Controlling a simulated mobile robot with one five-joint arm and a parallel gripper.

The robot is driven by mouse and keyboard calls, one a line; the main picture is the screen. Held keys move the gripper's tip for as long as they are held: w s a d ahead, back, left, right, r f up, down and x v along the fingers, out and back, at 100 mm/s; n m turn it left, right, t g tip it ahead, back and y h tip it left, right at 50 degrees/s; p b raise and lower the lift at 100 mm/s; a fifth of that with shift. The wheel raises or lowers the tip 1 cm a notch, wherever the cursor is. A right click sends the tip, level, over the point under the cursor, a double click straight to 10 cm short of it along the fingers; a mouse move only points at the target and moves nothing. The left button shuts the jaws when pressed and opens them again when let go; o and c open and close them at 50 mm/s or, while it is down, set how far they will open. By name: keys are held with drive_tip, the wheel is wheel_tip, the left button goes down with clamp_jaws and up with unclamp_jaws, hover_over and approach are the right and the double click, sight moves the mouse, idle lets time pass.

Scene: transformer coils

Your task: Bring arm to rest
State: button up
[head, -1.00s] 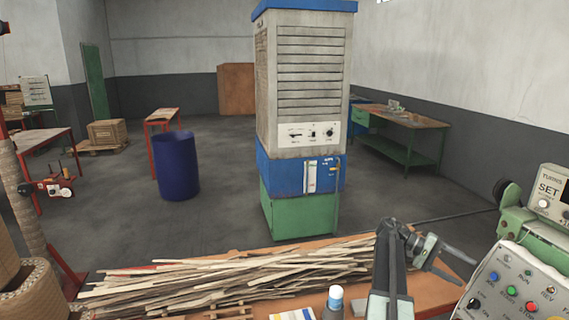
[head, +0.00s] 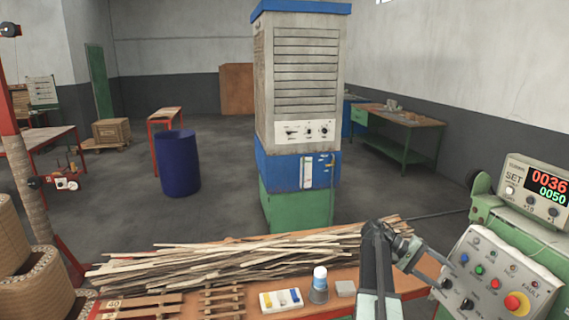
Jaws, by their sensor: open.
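My arm rises from the bottom edge of the head view, right of centre, and bends over at its top. My gripper (head: 436,272) hangs out to the right and points down and right. It is open, and I see nothing between its fingers. In the picture it lies just left of the control panel (head: 496,280) with its coloured buttons; I cannot tell whether they touch.
A bench (head: 340,283) in front carries a pile of wooden strips (head: 230,262), a white-capped bottle (head: 319,284) and a tray of small parts (head: 281,300). A counter display (head: 537,186) stands at right. A tall cabinet (head: 300,100) and blue barrel (head: 177,163) stand beyond.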

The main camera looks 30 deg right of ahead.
drive_tip(key=w+a+f+n+t, duration=0.2)
drive_tip(key=w+a+f+t, duration=0.15)
drive_tip(key=w+a, duration=0.4)
drive_tip(key=w+a+f+n+t+y, duration=0.15)
drive_tip(key=w+a+f, duration=0.25)
drive_tip(key=a, duration=0.6)
drive_tip(key=w+a+f+n+t, duration=0.1)
drive_tip(key=w+a+f+t, duration=0.2)
drive_tip(key=w+a, duration=0.35)
drive_tip(key=a+f+n+t+y+b, duration=0.1)
drive_tip(key=a+f+y, duration=0.2)
drive_tip(key=a, duration=1.5)
drive_tip(key=a+f+n+t+y+b, duration=0.1)
drive_tip(key=a+f+n+t+y, duration=0.1)
drive_tip(key=a, duration=1.5)
wheel_tip(320, 180, down, 2)
drive_tip(key=shift+w+a+f+y+b, duration=0.15)
drive_tip(key=shift+a+y+b, duration=0.25)
drive_tip(key=shift+y, duration=0.05)
